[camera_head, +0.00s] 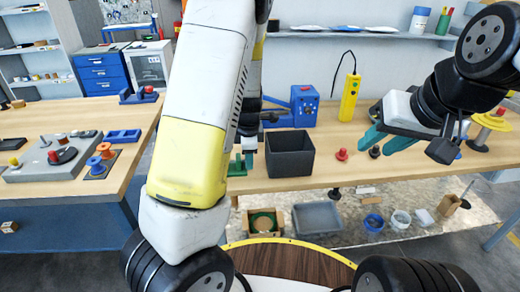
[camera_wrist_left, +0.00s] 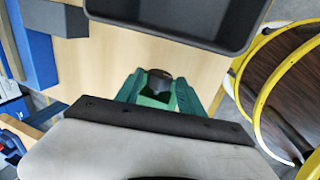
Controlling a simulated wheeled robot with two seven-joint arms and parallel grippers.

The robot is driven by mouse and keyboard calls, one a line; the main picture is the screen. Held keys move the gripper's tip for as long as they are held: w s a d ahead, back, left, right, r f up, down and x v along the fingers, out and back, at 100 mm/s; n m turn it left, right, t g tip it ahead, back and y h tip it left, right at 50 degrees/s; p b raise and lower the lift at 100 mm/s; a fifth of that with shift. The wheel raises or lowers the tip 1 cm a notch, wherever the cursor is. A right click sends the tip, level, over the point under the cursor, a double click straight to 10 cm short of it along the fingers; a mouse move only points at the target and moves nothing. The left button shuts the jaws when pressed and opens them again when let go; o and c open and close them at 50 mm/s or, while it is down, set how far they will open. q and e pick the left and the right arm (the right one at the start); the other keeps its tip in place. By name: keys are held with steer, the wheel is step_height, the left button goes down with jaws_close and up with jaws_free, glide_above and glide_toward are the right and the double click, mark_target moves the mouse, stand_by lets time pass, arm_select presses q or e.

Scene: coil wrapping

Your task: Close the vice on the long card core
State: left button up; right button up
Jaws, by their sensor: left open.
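A green, vice-like block (camera_wrist_left: 155,98) stands on the wooden bench in the left wrist view, with a dark rounded piece (camera_wrist_left: 159,82) at its top. I cannot tell whether that piece is the card core. My left gripper (camera_wrist_left: 160,88) is open, its dark green fingers on either side of the block; contact is unclear. In the head view the left gripper (camera_head: 240,165) is low beside a dark open bin, mostly hidden by my arm. My right gripper (camera_head: 385,140) has its teal fingers apart, seemingly empty, above the bench at the right. No long card core is clearly visible.
The dark bin (camera_head: 290,145) stands right of the left gripper. Behind are a blue box (camera_head: 304,104) and a yellow tool (camera_head: 350,98). A red knob-like piece (camera_head: 342,155) stands between bin and right gripper. A second bench (camera_head: 60,212) holds spools at the left.

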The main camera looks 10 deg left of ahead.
arm_select(q)
steer(key=shift+t, duration=0.3)
steer(key=shift+s+d+f+t+y, duration=0.2)
steer(key=shift+s+t+y, duration=0.15)
steer(key=shift+t, duration=0.65)
steer(key=shift+s+a+t+y, duration=0.1)
steer(key=shift+t+y, duration=0.15)
steer(key=shift+t, duration=0.55)
steer(key=shift+a, duration=0.1)
steer(key=c, duration=0.8)
steer(key=shift+w+a+r+g, duration=0.15)
steer(key=shift+w+g, duration=0.25)
steer(key=shift+g, duration=0.3)
steer(key=shift+w+g+h, duration=0.1)
steer(key=shift+g+h, duration=0.4)
steer(key=shift+g, duration=0.6)
